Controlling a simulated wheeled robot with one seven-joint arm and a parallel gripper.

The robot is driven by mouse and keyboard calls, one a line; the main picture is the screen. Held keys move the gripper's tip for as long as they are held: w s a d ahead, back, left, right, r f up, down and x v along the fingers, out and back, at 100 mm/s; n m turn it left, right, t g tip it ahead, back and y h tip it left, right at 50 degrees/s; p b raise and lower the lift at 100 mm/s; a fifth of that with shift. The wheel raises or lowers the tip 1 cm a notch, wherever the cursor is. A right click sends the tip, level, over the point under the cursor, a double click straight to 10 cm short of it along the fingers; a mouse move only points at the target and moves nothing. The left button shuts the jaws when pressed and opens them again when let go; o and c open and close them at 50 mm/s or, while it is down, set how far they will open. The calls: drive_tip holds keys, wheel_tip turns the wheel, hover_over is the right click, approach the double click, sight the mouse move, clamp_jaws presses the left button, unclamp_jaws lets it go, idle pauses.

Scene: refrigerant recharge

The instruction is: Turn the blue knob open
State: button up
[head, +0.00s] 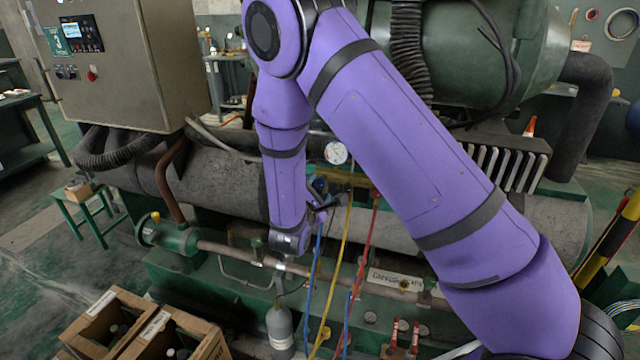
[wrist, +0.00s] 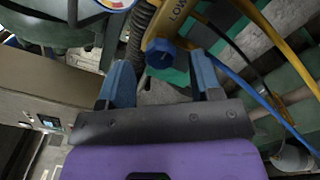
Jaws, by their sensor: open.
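The blue knob (wrist: 160,52) shows in the wrist view on a yellow manifold body (wrist: 180,18) marked "LOW". My gripper (wrist: 162,78) is open, with one blue finger to each side and the knob between and just beyond the fingertips in the picture. I see no clear contact. In the head view the blue knob (head: 320,185) is small, at the left end of the manifold, and my gripper (head: 322,206) is close below it. The fingers are too small there to judge the gap.
A pressure gauge (head: 336,153) sits above the manifold. Blue, yellow and red hoses (head: 343,250) hang below it, close to my wrist. A grey cylinder (head: 280,328) stands beneath. Wooden crates (head: 150,325) are on the floor at lower left. A control cabinet (head: 125,60) stands upper left.

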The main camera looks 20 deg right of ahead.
sight(319, 185)
drive_tip(key=shift+x, duration=1.75)
drive_tip(key=c, duration=0.9)
drive_tip(key=shift+c, duration=0.2)
